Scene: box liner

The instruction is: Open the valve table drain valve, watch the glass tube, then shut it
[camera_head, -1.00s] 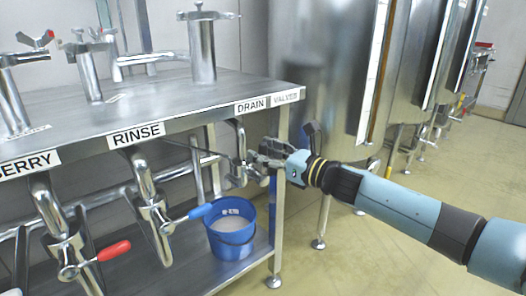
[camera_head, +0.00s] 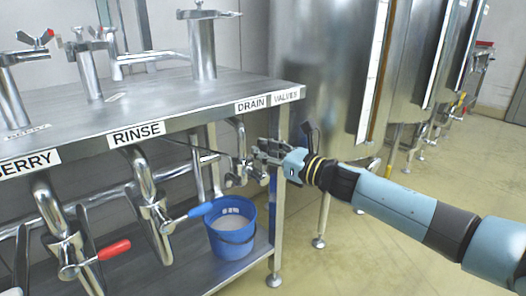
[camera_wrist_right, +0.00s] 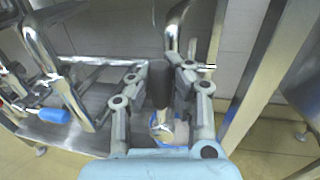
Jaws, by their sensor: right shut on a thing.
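The drain valve (camera_head: 238,176) is a metal valve on a bent pipe under the DRAIN label (camera_head: 251,105), at the table's right end. My right gripper (camera_head: 262,152) is at this valve. In the right wrist view, the fingers of my right gripper (camera_wrist_right: 160,68) are closed on the dark valve handle (camera_wrist_right: 160,92), and the metal valve body (camera_wrist_right: 161,128) shows below it. The fingers hide the handle in the head view. A pale upright strip (camera_head: 373,75) on the steel tank may be the glass tube; no level can be read. My left gripper is out of view.
A blue bucket (camera_head: 232,245) with pale contents stands on the lower shelf (camera_head: 190,275) below the valves. The rinse valve with its blue handle (camera_head: 198,212) and a red-handled valve (camera_head: 113,250) are to the left. A table leg (camera_head: 279,215) stands close by my right gripper.

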